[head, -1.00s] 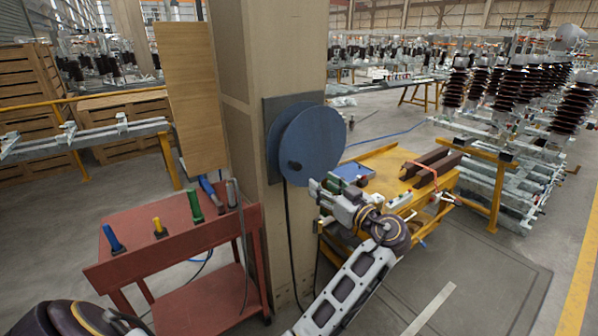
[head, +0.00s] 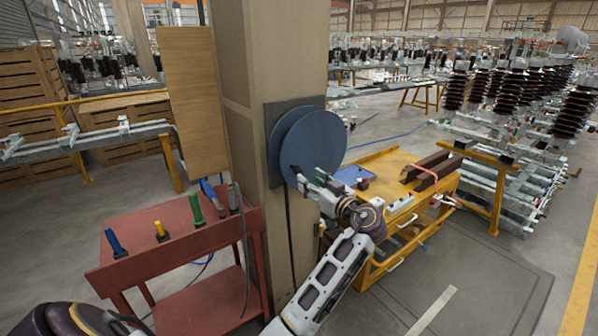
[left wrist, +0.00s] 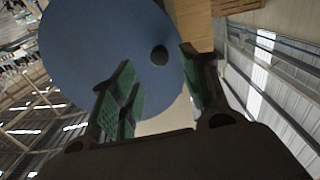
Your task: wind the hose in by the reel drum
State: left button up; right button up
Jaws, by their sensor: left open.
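The reel drum (head: 318,140) is a blue disc on a dark plate fixed to the wooden post. It fills much of the left wrist view (left wrist: 100,50), where a dark round crank knob (left wrist: 159,55) stands out from its face. The black hose (head: 288,235) hangs from the drum down along the post. My left gripper (head: 296,174) is open at the drum's lower left face. In the left wrist view its green-padded fingers (left wrist: 158,82) lie either side of the knob's line, and nothing shows gripped. My right gripper is out of view.
A red cart (head: 165,240) with several coloured-handled tools stands left of the post (head: 275,60). A yellow cart (head: 385,185) with a blue tray and dark beams stands to the right, behind my left arm. Open floor lies at the lower right.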

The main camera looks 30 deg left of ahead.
aim_at(300, 172)
pick_arm(q)
jog(key=p+x, duration=0.1)
jog(key=x, duration=0.5)
jog(key=shift+w+a, duration=0.1)
jog(key=shift+a, duration=0.05)
jog(key=shift+w+a, duration=0.2)
jog(key=shift+a, duration=0.25)
jog(key=shift+c, duration=1.1)
jog(key=c, duration=0.5)
grip_shut()
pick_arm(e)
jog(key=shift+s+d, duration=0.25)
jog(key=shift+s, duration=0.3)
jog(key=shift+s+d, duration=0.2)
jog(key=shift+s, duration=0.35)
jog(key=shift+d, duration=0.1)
